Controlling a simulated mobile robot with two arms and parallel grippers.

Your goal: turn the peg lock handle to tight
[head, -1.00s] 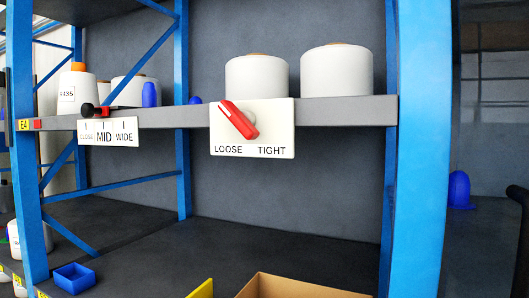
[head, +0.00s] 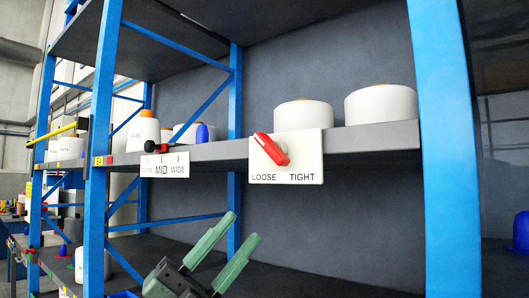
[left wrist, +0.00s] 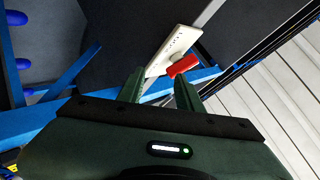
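The red peg lock handle (head: 271,149) is on a white plate (head: 300,172) marked LOOSE at left and TIGHT at right, fixed to the shelf's front edge. The handle slants, one end up left toward the LOOSE side, the other down right near the plate's middle. My left gripper (head: 235,230) is open and empty, below and left of the plate. My right gripper is out of view.
White yarn bobbins (head: 381,105) stand on the shelf (head: 365,137) above the plate. A CLOSE/MID/WIDE slider plate (head: 165,166) with a black knob is to the left. Blue uprights (head: 447,150) flank the bay. The space before the plate is clear.

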